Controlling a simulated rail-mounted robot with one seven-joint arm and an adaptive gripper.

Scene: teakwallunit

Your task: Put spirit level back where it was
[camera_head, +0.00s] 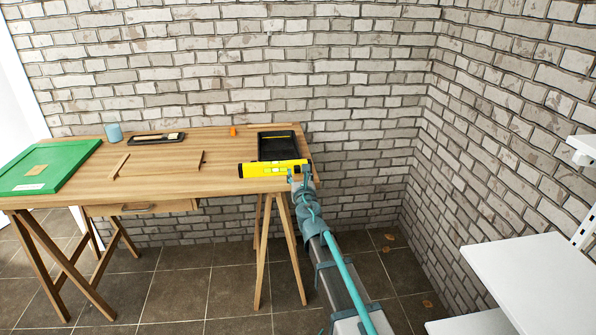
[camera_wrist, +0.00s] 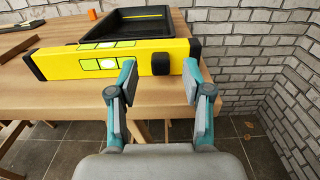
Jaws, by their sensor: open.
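The yellow spirit level (camera_head: 268,169) with black ends lies near the front right edge of the wooden table (camera_head: 160,160). In the wrist view the spirit level (camera_wrist: 85,60) stretches across the upper left, its vials and black knob facing me. My gripper (camera_head: 302,172) is at its right end. In the wrist view my gripper (camera_wrist: 160,78) has its fingers apart, in front of the level's right part, around the knob's position in the picture. I cannot tell whether the fingertips touch the level. Its underside is hidden.
A black tray (camera_head: 277,142) sits just behind the level. An orange item (camera_head: 233,131), a blue cup (camera_head: 113,132), a dark tray (camera_head: 156,139) and a green board (camera_head: 48,166) are also on the table. White shelves (camera_head: 540,285) stand at right; the brick wall is behind.

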